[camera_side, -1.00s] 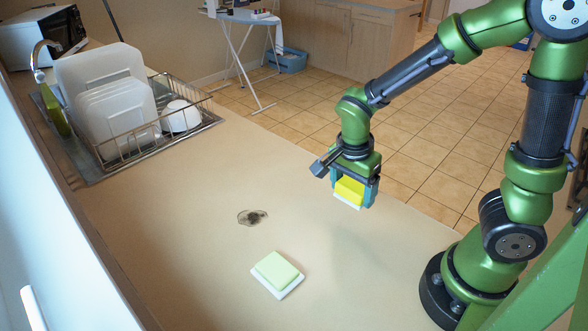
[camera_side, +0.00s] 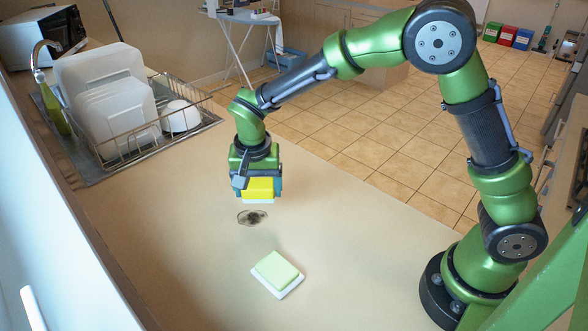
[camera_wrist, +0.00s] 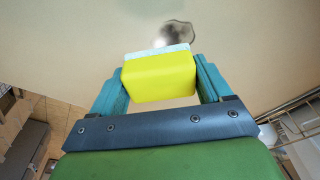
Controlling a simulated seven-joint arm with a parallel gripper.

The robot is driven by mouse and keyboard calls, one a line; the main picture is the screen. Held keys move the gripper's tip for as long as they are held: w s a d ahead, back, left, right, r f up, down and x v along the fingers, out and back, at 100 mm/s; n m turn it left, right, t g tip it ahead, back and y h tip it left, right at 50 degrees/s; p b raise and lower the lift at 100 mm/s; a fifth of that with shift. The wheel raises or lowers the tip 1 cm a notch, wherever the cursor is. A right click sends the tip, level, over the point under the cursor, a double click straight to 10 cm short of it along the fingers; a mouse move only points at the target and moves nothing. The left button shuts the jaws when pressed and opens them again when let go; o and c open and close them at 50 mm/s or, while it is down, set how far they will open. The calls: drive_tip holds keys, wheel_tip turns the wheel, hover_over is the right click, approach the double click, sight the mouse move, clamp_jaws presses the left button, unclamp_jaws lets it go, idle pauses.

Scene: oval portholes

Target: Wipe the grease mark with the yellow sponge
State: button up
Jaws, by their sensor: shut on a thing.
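The yellow sponge (camera_side: 258,187) has a white underside and is held between the fingers of my gripper (camera_side: 257,188). In the wrist view, the sponge (camera_wrist: 160,77) sits between both teal fingers of my gripper (camera_wrist: 160,85). The grease mark (camera_side: 252,217) is a dark smudge with a ring on the counter, just below the sponge in the side view. The mark (camera_wrist: 177,33) also shows in the wrist view, just past the sponge's white edge. The sponge appears to be above the counter, apart from the mark; the exact height is hard to tell.
A pale green sponge with a white base (camera_side: 277,271) lies on the counter (camera_side: 350,260) nearer the camera. A wire dish rack (camera_side: 150,135) with white plates and a bowl (camera_side: 181,116) stands at the left. The counter right of the mark is clear.

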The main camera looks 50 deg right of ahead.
sight(260, 222)
drive_tip(key=shift+d+f, duration=0.1)
drive_tip(key=shift+f, duration=3.25)
drive_tip(key=shift+w+f, duration=0.65)
drive_tip(key=shift+w, duration=0.05)
drive_tip(key=shift+c, duration=0.4)
drive_tip(key=shift+w+f, duration=0.1)
drive_tip(key=shift+w, duration=2.55)
drive_tip(key=shift+s, duration=3.55)
drive_tip(key=shift+w+a, duration=0.25)
drive_tip(key=shift+w, duration=0.25)
drive_tip(key=shift+w+a, duration=0.2)
drive_tip(key=shift+w, duration=2.9)
drive_tip(key=shift+s, duration=3.6)
drive_tip(key=shift+w+r, duration=0.15)
drive_tip(key=shift+r, duration=4)
